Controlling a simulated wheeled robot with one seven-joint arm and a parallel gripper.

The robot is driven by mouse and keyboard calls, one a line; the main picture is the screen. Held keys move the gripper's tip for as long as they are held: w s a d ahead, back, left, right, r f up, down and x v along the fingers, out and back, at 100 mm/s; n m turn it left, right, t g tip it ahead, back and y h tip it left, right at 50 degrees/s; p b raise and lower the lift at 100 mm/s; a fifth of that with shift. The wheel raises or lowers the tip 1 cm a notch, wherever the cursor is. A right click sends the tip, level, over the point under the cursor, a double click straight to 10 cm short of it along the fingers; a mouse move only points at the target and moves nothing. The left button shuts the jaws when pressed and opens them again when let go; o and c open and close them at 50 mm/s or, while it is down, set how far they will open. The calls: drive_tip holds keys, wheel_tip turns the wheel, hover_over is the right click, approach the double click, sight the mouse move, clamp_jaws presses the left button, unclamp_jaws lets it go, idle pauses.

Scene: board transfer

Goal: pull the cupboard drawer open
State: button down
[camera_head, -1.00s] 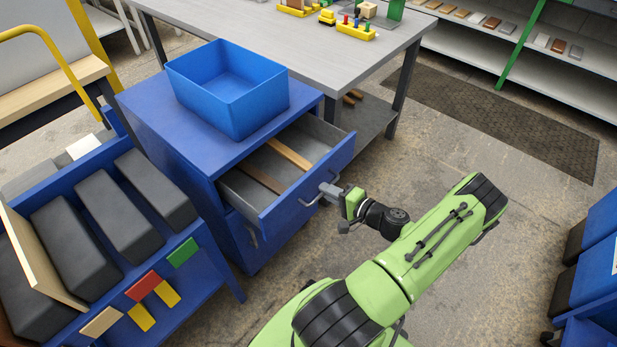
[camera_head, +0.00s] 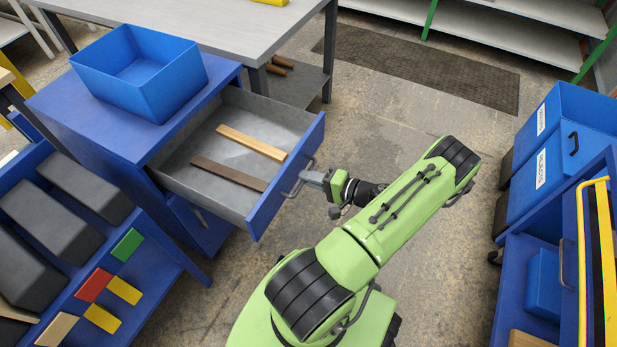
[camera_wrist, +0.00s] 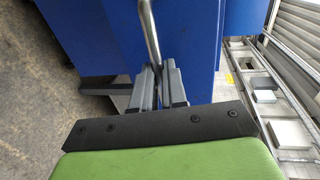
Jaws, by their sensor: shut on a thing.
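The blue cupboard (camera_head: 60,105) stands at the left in the head view, its top drawer (camera_head: 285,180) pulled well out. Inside the grey drawer lie a light wooden board (camera_head: 252,143) and a dark brown board (camera_head: 228,174). My gripper (camera_head: 308,177) is at the drawer front, shut on the metal drawer handle (camera_head: 297,187). In the wrist view the handle bar (camera_wrist: 150,32) runs down between the fingers (camera_wrist: 157,80), in front of the blue drawer front (camera_wrist: 105,40).
A blue bin (camera_head: 140,72) sits on the cupboard top. A grey table (camera_head: 225,25) stands behind. A blue rack (camera_head: 135,285) with dark blocks is at left, and blue bins (camera_head: 560,150) are at right. Floor between is clear.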

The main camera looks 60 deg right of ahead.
drive_tip(key=c, duration=1.2)
unclamp_jaws()
drive_tip(key=p+v, duration=0.2)
drive_tip(key=v, duration=1.3)
drive_tip(key=shift+s, duration=0.35)
